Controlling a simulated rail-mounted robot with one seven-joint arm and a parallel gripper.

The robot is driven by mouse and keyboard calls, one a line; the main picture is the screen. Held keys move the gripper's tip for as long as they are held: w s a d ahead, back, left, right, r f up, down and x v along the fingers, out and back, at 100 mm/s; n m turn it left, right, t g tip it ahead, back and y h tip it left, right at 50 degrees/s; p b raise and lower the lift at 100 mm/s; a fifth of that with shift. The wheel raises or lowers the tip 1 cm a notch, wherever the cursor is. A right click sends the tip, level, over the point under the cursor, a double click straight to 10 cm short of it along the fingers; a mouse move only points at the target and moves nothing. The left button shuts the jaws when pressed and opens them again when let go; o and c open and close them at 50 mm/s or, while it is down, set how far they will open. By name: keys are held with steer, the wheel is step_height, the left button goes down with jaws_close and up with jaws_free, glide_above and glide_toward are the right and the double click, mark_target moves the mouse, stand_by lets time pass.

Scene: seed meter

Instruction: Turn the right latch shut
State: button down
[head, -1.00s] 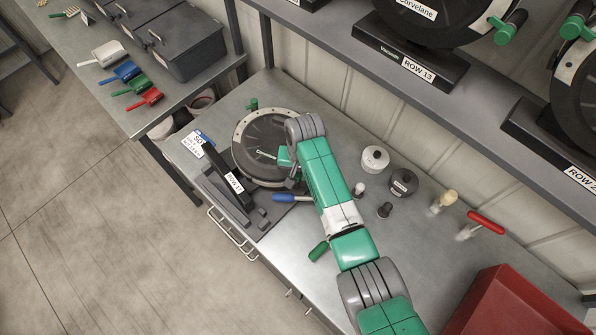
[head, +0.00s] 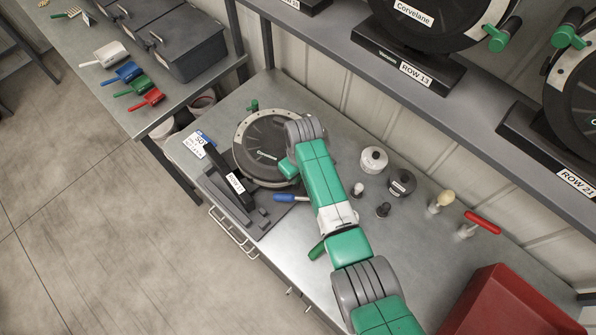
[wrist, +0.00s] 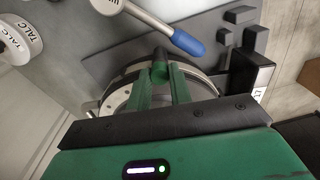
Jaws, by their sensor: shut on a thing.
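The seed meter (head: 243,140) is a round black disc housing with a pale rim, lying on the bench. One green latch knob (head: 252,105) stands at its far edge in the head view. My gripper (head: 288,170) is at the meter's near right side, where my arm hides part of the rim. In the wrist view, my two green fingers (wrist: 163,76) are closed around a dark green latch knob (wrist: 160,72) at the edge of the meter (wrist: 118,75). The latch's exact angle is hard to tell.
A dark stand (head: 222,185) with a row label is left of the meter. A blue-handled tool (head: 287,198) lies close to my gripper. A white pot (head: 374,160), a dark pot (head: 402,182), small knobs and a red-handled tool (head: 484,222) stand to the right. A shelf (head: 440,110) overhangs behind.

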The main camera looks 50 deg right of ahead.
steer(key=n, duration=0.4)
steer(key=shift+n, duration=0.3)
steer(key=shift+n+p, duration=0.3)
steer(key=shift+n, duration=1.6)
steer(key=c, duration=1.3)
jaws_free()
steer(key=shift+o, duration=0.2)
steer(key=r, duration=0.7)
steer(key=shift+s+d+r, duration=0.1)
steer(key=shift+s+r, duration=0.15)
steer(key=shift+r, duration=0.15)
